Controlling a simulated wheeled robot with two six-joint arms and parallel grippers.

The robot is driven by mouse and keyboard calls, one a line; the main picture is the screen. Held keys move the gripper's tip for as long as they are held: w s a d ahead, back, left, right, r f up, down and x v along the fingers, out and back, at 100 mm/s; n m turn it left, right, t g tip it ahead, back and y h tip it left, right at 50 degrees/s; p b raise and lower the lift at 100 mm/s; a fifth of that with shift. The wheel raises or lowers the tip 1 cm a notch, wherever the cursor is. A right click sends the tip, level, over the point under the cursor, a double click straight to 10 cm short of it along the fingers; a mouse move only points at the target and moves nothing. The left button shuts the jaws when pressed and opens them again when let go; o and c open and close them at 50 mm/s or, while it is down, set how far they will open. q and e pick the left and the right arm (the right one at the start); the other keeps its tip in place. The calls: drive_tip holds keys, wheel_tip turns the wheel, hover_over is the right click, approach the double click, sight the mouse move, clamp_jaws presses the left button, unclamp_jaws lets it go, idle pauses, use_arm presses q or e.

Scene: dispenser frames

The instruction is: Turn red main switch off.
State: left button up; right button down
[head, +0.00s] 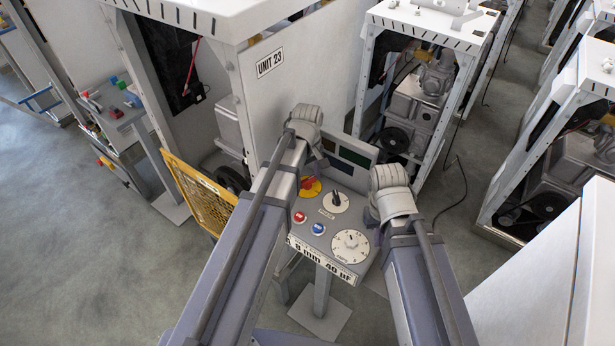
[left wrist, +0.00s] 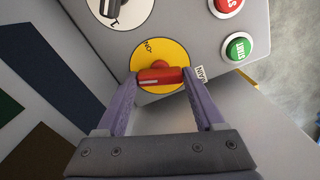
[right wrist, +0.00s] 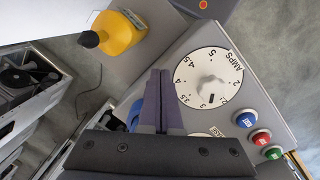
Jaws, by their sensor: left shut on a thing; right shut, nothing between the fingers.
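The red main switch (head: 307,183) has a red handle on a yellow disc on the sloped control panel (head: 327,215). In the left wrist view the red handle (left wrist: 160,77) lies crosswise on the yellow disc (left wrist: 157,55), which bears an ON mark near its top. My left gripper (left wrist: 160,80) is shut on the handle, one finger at each end of it. In the head view my left wrist hides its fingers. My right gripper (right wrist: 158,75) is shut and empty beside the white AMPS dial (right wrist: 208,78), close to the panel.
The panel also carries a black selector (head: 336,200), a red button (head: 299,217), a blue button (head: 318,228) and a green button (left wrist: 238,48). A yellow object with a black knob (right wrist: 118,35) is near my right gripper. The UNIT 23 cabinet (head: 280,90) stands behind.

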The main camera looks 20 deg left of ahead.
sight(307, 180)
use_arm(q)
drive_tip(key=shift+n, duration=2)
drive_tip(key=o, duration=1.4)
drive_tip(key=shift+r, duration=0.15)
use_arm(e)
drive_tip(key=shift+r, duration=0.15)
use_arm(q)
wheel_tip(307, 180, up, 8)
drive_tip(key=p, duration=0.8)
drive_tip(key=shift+f, duration=0.2)
use_arm(e)
wheel_tip(307, 180, up, 8)
drive_tip(key=shift+f, duration=0.25)
use_arm(q)
drive_tip(key=shift+s+f, duration=0.1)
